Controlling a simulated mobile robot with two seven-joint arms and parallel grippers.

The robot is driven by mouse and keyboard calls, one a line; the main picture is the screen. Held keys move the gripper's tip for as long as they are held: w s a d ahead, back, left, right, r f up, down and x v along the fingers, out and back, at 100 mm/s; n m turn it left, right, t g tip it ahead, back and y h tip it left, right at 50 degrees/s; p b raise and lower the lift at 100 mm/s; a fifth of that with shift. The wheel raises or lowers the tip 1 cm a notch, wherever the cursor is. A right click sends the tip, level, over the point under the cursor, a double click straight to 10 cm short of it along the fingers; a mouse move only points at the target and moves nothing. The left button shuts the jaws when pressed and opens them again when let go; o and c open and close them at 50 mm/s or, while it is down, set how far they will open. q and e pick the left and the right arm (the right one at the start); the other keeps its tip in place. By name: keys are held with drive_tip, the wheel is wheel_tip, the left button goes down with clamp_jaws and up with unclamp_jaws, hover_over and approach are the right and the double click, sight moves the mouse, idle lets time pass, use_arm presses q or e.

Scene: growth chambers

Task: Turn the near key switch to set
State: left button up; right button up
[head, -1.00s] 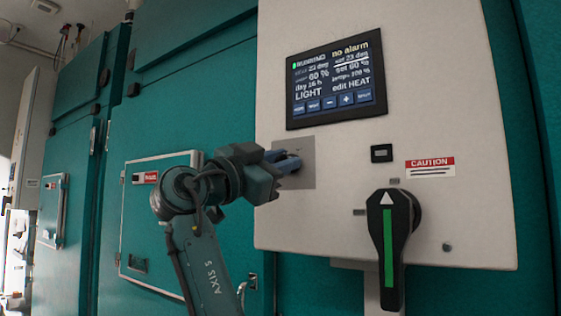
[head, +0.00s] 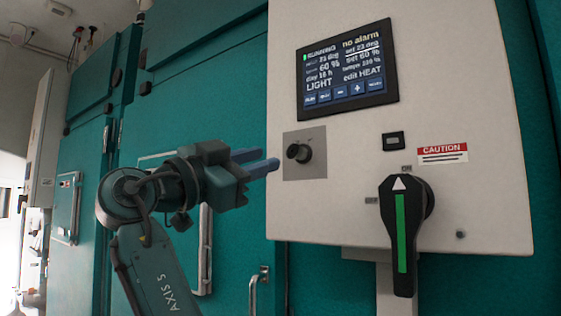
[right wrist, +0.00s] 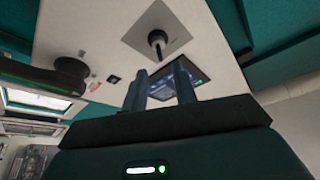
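The key switch (head: 299,153) is a dark round knob on a grey square plate (head: 313,136), below the display on the white control box. Its set position cannot be read at this size. It also shows in the right wrist view (right wrist: 157,40), beyond the fingertips. My right gripper (head: 270,160) is just left of the switch, apart from it. In the right wrist view its two blue fingers (right wrist: 160,78) stand apart with nothing between them. My left gripper is not in view.
A display (head: 348,75) reads running and no alarm. Right of the switch are a small black window (head: 393,141), a caution label (head: 442,153) and a large black rotary handle (head: 403,235) with a green stripe. Teal chamber doors (head: 240,60) stand to the left.

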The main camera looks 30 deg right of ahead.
drive_tip(key=v, duration=0.5)
drive_tip(key=shift+b, duration=0.3)
drive_tip(key=shift+d, duration=0.1)
